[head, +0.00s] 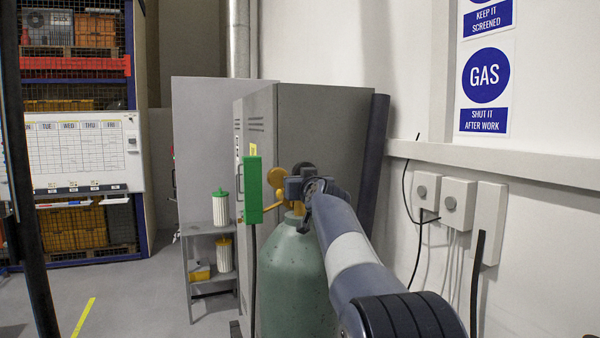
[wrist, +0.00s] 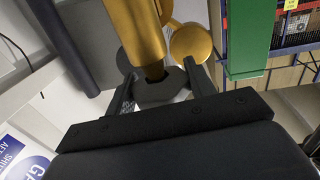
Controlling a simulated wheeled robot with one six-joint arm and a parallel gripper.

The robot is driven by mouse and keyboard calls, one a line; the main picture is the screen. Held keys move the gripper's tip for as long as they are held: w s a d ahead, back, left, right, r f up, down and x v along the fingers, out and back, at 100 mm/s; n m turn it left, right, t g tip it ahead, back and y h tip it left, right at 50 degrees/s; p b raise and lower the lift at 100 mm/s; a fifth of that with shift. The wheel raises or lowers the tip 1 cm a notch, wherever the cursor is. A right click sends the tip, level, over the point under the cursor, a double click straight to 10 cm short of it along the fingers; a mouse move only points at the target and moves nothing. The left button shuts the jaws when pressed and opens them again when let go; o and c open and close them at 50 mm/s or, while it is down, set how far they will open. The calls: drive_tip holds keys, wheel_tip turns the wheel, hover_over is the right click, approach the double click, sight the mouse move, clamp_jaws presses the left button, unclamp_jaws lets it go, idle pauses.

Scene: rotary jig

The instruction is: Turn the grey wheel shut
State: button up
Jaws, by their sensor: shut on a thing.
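The grey wheel (wrist: 163,93) is a dark grey, angular knob on the end of the brass valve (wrist: 143,35) in the wrist view. My gripper (wrist: 160,86) has one finger on each side of the wheel and is shut on it. In the head view my gripper (head: 299,186) is at the top of the green gas cylinder (head: 283,275), beside brass fittings (head: 276,180). There the gripper hides the wheel. How far the wheel is turned cannot be told.
A green box (head: 252,190) hangs just left of the valve. A grey cabinet (head: 330,130) stands behind the cylinder, with a small shelf (head: 205,228) to its left. Wall boxes (head: 458,203) with cables are on the right. Open floor (head: 140,290) lies at left.

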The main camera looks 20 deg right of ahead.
idle(0.3)
drive_tip(key=o, duration=1)
drive_tip(key=shift+c, duration=0.2)
drive_tip(key=shift+s, duration=0.15)
drive_tip(key=s+a+b, duration=0.1)
drive_tip(key=s+b, duration=0.4)
drive_tip(key=s, duration=0.5)
drive_tip(key=shift+s+a, duration=0.25)
drive_tip(key=shift+a, duration=0.05)
